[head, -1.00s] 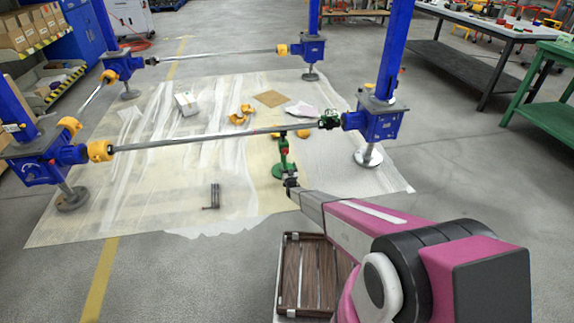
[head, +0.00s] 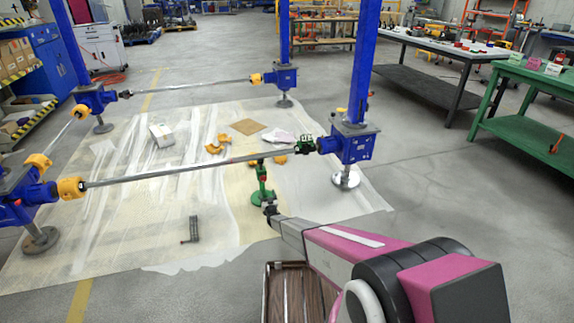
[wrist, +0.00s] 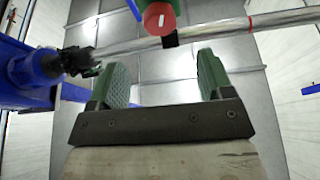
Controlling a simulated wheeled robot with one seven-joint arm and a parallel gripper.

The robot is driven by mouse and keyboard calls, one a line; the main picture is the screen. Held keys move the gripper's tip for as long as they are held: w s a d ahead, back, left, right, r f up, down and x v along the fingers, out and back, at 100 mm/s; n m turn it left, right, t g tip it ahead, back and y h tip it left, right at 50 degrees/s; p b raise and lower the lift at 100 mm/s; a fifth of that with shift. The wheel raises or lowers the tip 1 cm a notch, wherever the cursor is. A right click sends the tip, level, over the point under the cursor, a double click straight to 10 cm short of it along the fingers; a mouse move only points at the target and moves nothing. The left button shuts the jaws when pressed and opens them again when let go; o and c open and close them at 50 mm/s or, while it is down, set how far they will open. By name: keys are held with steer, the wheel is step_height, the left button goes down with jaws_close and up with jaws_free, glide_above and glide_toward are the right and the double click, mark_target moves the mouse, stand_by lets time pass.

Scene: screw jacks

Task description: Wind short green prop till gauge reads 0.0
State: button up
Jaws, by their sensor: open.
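The short green prop (head: 262,182) stands upright on its round foot on the sheeted floor, under the long steel shaft (head: 200,167). My gripper (head: 269,207) is low, just in front of the prop's foot in the head view. In the wrist view my gripper (wrist: 162,78) is open, with green pads apart and nothing between them. A red round part (wrist: 158,18) with a white mark is beyond the pads at the top, against a green part of the prop. The shaft (wrist: 215,32) crosses behind, with a red band. I cannot make out any gauge reading.
Blue jack gearboxes (head: 346,143) with posts stand around the sheet (head: 110,240). A green clamp-like part (head: 306,144) sits at the shaft's right end. A dark grey item (head: 194,229) lies left. A slatted wooden crate (head: 292,290) is in front.

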steer(key=shift+r, duration=0.1)
stand_by(0.7)
steer(key=s+d+r+g+h, duration=0.2)
steer(key=s+d+r+g, duration=0.4)
steer(key=r, duration=0.4)
steer(key=s+d+r+g+h, duration=0.2)
steer(key=s+d+r+g, duration=0.2)
steer(key=s+d+r, duration=0.45)
steer(key=s+d+r+g, duration=0.4)
steer(key=s+r, duration=0.2)
steer(key=s, duration=0.6)
steer(key=s+d+r+m+g+h, duration=0.1)
steer(key=s+d+r+g, duration=0.3)
steer(key=s+r, duration=0.3)
steer(key=s+d+r+m+g, duration=0.1)
steer(key=s+d+r+g, duration=0.2)
steer(key=s, duration=1.5)
step_height(320, 180, up, 4)
steer(key=shift+d+r+g, duration=0.1)
steer(key=shift+d+g, duration=0.3)
steer(key=shift+d, duration=0.5)
